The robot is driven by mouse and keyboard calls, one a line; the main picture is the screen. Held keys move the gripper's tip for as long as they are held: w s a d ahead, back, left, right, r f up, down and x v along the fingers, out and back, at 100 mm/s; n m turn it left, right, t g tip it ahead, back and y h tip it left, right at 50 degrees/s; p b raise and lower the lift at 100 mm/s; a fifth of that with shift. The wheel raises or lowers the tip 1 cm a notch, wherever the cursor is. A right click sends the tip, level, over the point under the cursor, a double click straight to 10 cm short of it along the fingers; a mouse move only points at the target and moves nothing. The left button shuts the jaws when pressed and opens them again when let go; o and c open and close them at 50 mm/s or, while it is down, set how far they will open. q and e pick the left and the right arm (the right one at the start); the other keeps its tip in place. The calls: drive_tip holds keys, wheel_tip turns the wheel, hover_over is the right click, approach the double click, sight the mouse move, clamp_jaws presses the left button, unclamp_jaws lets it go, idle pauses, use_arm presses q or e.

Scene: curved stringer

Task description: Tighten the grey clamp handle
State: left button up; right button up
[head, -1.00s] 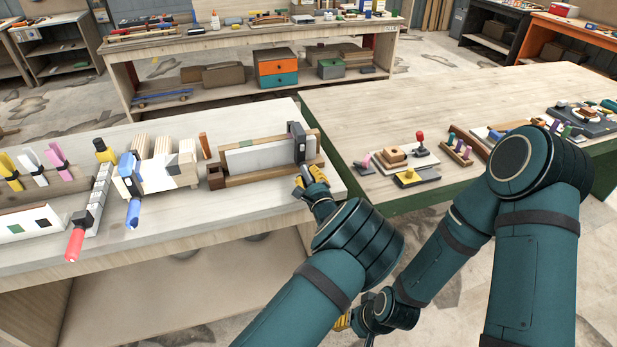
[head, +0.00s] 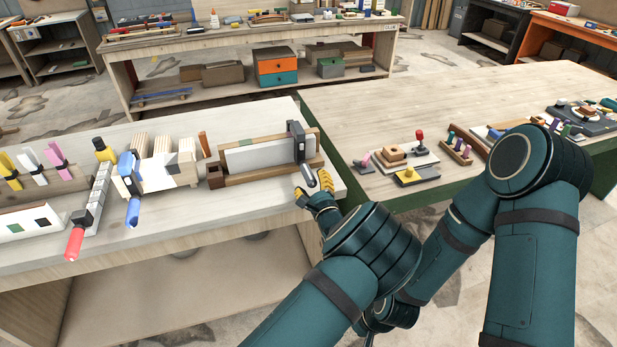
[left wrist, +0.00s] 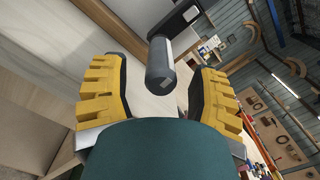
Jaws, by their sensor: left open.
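The grey clamp (head: 297,143) sits on the right end of the wooden frame with a white panel. Its grey handle (head: 308,175) points toward me over the table's front right corner. My left gripper (head: 313,188) is open, with its yellow fingers on either side of the handle's end. In the left wrist view, the dark grey handle (left wrist: 160,65) stands between the two open fingers of my left gripper (left wrist: 160,85), with visible gaps on both sides. My right arm is bent down behind my left arm, and its gripper is hidden.
The wooden frame (head: 235,177) lies near the table's right edge. To its left stand a blue clamp (head: 130,180) on pale blocks and a red-handled clamp (head: 75,240). A green-edged table (head: 460,110) with small fixtures stands to the right.

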sight(307, 173)
use_arm(q)
drive_tip(key=v, duration=0.8)
drive_tip(key=shift+s, duration=0.25)
drive_tip(key=shift+d, duration=0.1)
drive_tip(key=w+a+n+b, duration=0.1)
drive_tip(key=w+n+b, duration=0.2)
drive_tip(key=n, duration=0.7)
drive_tip(key=w+a+n+b, duration=0.1)
drive_tip(key=w+n, duration=0.3)
drive_tip(key=n, duration=0.6)
drive_tip(key=w+a+n+b, duration=0.1)
drive_tip(key=w+n+b, duration=0.2)
drive_tip(key=n, duration=0.6)
drive_tip(key=shift+w+a+r+n+b, duration=0.25)
drive_tip(key=shift+w+n+b, duration=0.15)
drive_tip(key=shift+b, duration=0.45)
use_arm(e)
wheel_tip(307, 173, down, 9)
drive_tip(key=s, duration=0.1)
drive_tip(key=shift+s+r+g, duration=0.15)
drive_tip(key=shift+s+g, duration=0.1)
drive_tip(key=shift+g, duration=0.05)
